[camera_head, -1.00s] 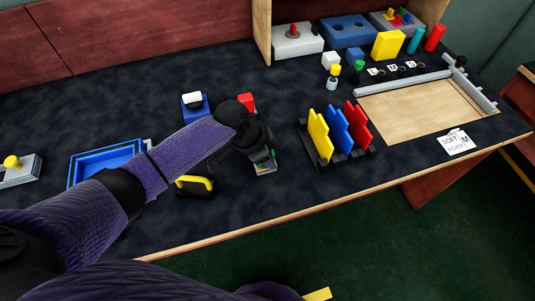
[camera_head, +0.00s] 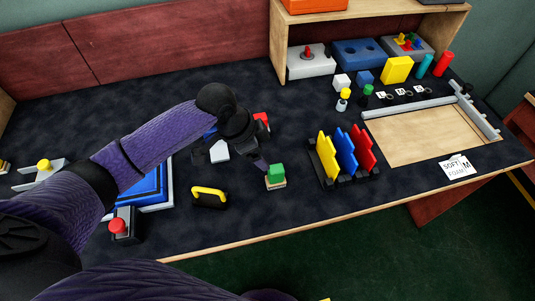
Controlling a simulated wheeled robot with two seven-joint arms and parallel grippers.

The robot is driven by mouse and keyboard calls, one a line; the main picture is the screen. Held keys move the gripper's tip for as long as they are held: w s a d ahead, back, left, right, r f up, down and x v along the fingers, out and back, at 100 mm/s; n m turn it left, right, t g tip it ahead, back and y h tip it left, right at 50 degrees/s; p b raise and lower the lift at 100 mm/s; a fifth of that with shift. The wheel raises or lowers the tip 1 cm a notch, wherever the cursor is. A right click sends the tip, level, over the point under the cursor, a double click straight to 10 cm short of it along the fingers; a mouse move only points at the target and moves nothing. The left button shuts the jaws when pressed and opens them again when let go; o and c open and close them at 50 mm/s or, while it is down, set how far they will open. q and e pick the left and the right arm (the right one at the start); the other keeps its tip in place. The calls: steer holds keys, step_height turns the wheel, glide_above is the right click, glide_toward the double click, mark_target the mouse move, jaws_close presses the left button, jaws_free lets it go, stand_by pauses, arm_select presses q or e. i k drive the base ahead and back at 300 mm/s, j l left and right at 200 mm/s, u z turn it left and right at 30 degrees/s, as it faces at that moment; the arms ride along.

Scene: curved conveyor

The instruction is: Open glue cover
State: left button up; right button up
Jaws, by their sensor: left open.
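No thing is plainly marked as glue. Two small capped bottles stand near the back shelf: a pale one with a yellow cap (camera_head: 345,97) and a dark one with a green cap (camera_head: 367,91). Both caps are on. My left gripper (camera_head: 260,160) is open, over the middle of the table, well to the left of and nearer than the bottles. Its fingers are small and partly hidden by its dark wrist. My right gripper is not seen.
A rack with yellow, blue and red plates (camera_head: 346,150) stands right of the gripper. A black and yellow handled thing (camera_head: 209,198), a blue tray (camera_head: 154,188) and a red-button box (camera_head: 119,226) lie left. A wooden board (camera_head: 420,130) with metal rails is at the right.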

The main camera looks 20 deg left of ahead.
mark_target(46, 168)
steer(key=u, duration=2.5)
